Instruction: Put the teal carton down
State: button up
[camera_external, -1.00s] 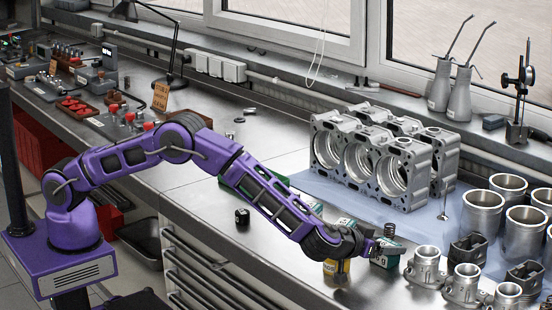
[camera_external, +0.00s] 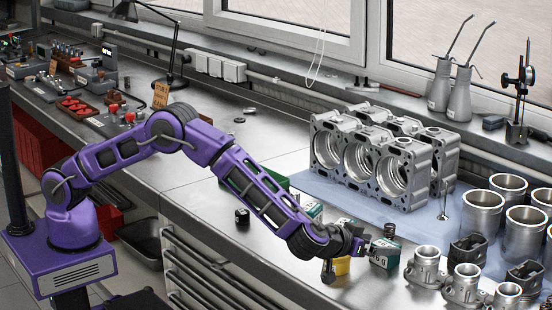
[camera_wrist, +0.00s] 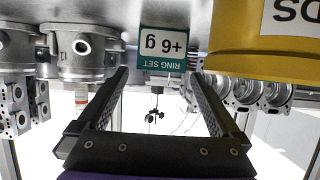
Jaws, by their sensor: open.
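A teal carton (camera_external: 384,254) with a white label stands upright on the metal bench, just right of my gripper (camera_external: 362,246). In the wrist view, which is upside down, the carton (camera_wrist: 162,48) reads "RING SET +6 g". My gripper (camera_wrist: 160,76) is open there, its two fingers spread apart. The carton shows beyond the fingertips, between their lines, and nothing is held. More teal cartons, one of them here (camera_external: 312,207), stand behind my forearm, partly hidden.
A yellow container (camera_wrist: 262,40) stands close beside the fingers, and in the external view it (camera_external: 342,266) is partly hidden by my wrist. Metal housings (camera_external: 426,266) and dark pistons stand to the right. A engine block (camera_external: 385,160) stands behind on a blue mat (camera_external: 330,188).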

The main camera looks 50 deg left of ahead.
jog(key=v, duration=0.8)
jog(key=shift+s+r, duration=0.1)
jog(key=shift+a, duration=0.1)
